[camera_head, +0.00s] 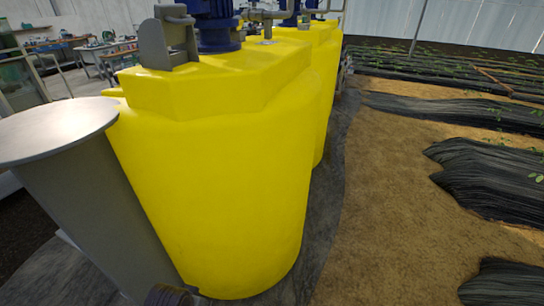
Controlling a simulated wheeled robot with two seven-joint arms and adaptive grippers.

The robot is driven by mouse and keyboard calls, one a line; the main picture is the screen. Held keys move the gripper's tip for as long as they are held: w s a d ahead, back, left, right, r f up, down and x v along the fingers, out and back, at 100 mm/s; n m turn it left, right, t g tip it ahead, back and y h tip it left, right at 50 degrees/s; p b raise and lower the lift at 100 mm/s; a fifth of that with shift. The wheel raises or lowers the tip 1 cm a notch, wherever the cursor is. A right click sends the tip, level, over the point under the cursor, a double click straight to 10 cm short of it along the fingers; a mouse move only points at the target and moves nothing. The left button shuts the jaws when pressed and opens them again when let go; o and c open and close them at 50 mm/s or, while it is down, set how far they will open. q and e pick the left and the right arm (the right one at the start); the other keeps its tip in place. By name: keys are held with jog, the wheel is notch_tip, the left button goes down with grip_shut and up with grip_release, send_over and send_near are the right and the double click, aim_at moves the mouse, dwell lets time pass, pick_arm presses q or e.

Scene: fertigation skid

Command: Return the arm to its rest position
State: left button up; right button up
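Neither of my grippers shows in the head view, and no arm can be clearly made out. A large yellow tank (215,190) stands upright close in front of me. It has a blue motor (218,28) and a grey metal bracket (168,42) on its top. A second yellow tank (328,70) stands behind it, partly hidden, with pipes and another blue motor above.
A grey cylinder with a flat round top (58,130) stands at the left, close to the front tank. Workbenches (110,55) with tools are at the back left. Bare brown soil (400,210) lies open at the right, beside black-covered plant rows (490,175).

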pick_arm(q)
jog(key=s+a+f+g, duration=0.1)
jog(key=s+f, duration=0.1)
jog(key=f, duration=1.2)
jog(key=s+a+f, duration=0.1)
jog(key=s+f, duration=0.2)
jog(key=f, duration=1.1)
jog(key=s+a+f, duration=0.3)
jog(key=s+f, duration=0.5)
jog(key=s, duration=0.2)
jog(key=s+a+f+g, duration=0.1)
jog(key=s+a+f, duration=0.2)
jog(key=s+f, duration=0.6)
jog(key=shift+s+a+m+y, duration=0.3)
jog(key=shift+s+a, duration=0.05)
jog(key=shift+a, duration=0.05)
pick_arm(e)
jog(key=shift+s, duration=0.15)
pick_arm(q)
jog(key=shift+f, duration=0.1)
